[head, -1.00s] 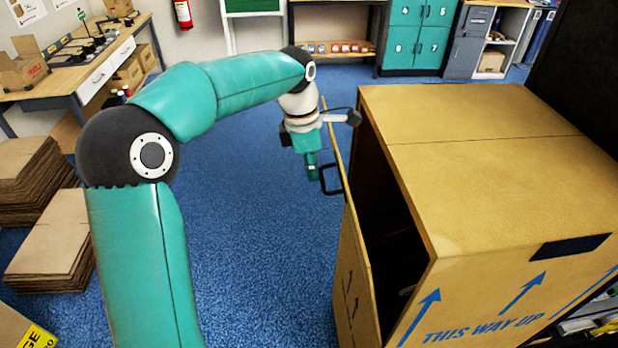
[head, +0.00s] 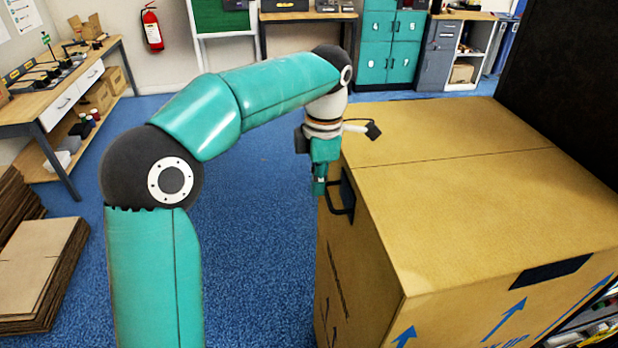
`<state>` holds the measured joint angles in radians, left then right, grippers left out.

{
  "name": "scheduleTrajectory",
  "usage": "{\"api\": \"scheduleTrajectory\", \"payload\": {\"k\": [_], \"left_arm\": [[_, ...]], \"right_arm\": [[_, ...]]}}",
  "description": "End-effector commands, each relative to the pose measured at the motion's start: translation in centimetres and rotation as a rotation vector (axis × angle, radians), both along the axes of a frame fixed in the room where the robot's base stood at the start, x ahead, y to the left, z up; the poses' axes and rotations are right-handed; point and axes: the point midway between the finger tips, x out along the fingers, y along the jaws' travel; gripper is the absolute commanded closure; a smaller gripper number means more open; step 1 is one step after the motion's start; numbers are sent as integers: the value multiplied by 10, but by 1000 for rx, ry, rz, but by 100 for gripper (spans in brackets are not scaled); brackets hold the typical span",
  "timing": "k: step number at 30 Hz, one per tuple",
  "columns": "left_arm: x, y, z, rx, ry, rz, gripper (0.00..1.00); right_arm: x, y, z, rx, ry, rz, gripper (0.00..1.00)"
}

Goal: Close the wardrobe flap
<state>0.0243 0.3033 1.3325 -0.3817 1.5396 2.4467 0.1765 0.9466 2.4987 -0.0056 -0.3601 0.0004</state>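The wardrobe is a large brown carton (head: 480,200) with blue arrows on its front face, filling the right of the head view. Its flap (head: 350,270) is on the carton's left side, with a black handle (head: 345,205) near the top. The flap lies flush or almost flush against the carton, and no dark gap shows. My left gripper (head: 319,188) points down at the flap's outer side, beside the handle. I cannot tell whether it touches the flap or whether its fingers are open or shut. My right gripper is out of view.
Flat cardboard stacks (head: 40,270) lie on the floor at left. A workbench (head: 60,105) stands at the far left, and teal lockers (head: 385,50) stand at the back. Blue floor (head: 250,250) is clear left of the carton.

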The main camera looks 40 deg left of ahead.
Motion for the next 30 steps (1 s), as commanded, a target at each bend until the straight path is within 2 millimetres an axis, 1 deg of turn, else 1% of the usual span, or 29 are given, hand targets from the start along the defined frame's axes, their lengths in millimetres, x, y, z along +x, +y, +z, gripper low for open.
{"api": "scheduleTrajectory", "payload": {"k": [1, 7, 11, 19, 24, 30], "left_arm": [[9, -9, 5, -16, -35, -9, 100], [10, -12, 8, -16, -34, -16, 100], [10, -11, 20, -16, -35, -15, 100], [5, -5, 66, -10, -23, -9, 100], [2, -1, 91, -8, -15, -5, 100], [0, 2, 110, -3, -10, -2, 100]], "right_arm": [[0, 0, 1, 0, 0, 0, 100], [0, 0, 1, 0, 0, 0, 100], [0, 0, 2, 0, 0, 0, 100], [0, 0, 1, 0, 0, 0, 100], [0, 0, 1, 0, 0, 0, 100], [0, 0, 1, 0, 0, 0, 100]]}}
